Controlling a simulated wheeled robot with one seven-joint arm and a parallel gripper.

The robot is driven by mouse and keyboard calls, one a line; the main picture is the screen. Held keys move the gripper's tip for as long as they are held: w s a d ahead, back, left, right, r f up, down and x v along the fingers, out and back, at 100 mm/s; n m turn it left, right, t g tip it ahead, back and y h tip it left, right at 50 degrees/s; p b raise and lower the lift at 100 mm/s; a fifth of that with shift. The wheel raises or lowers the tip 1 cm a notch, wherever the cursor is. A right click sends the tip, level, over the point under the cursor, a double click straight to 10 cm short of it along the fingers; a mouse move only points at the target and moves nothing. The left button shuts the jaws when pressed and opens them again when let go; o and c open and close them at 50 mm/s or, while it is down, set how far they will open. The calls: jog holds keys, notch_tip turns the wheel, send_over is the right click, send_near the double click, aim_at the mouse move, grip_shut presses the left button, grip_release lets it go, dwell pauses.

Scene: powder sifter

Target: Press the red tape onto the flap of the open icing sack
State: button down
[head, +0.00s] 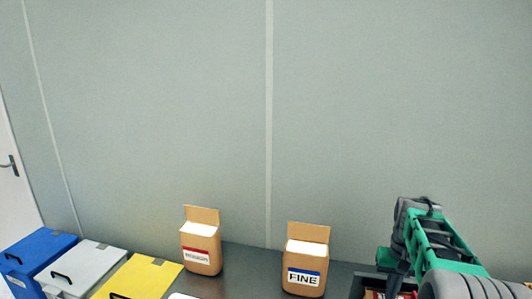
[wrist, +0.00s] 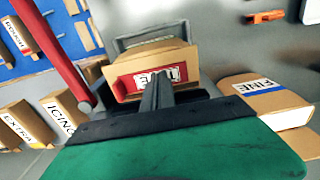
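My gripper (wrist: 157,82) shows dark fingers close together, apparently shut, with nothing clear between them. They overlap the view of a cardboard sack with a red label (wrist: 128,88), its lettering upside down and hard to read; contact cannot be told. In the head view, my arm is at the right, over a dark tray (head: 357,286). An open sack with a red-banded label (head: 196,255) stands with its flap (head: 203,214) up; its word is unreadable. A small orange-red piece (wrist: 265,17) lies at the wrist view's top right; I cannot tell if it is the tape.
An open FINE sack (head: 305,277) with a blue band stands on the counter; a FINE sack (wrist: 262,95) also shows in the wrist view. A sack marked ICING (wrist: 62,118) and one marked EXTRA (wrist: 25,123) are at left, near a red bar (wrist: 50,45). Blue (head: 38,252), grey and yellow bins stand left.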

jog(key=shift+f, duration=0.2)
notch_tip(320, 180, up, 8)
jog(key=p, duration=0.5)
jog(key=shift+p, duration=0.4)
jog(key=shift+r, duration=0.1)
jog(key=s+a+n+t+b, duration=0.3)
jog(key=s+a+t, duration=0.1)
jog(key=s+a, duration=1.2)
jog(key=shift+a+t, duration=0.3)
jog(key=shift+a, duration=0.7)
jog(key=shift+s, duration=0.15)
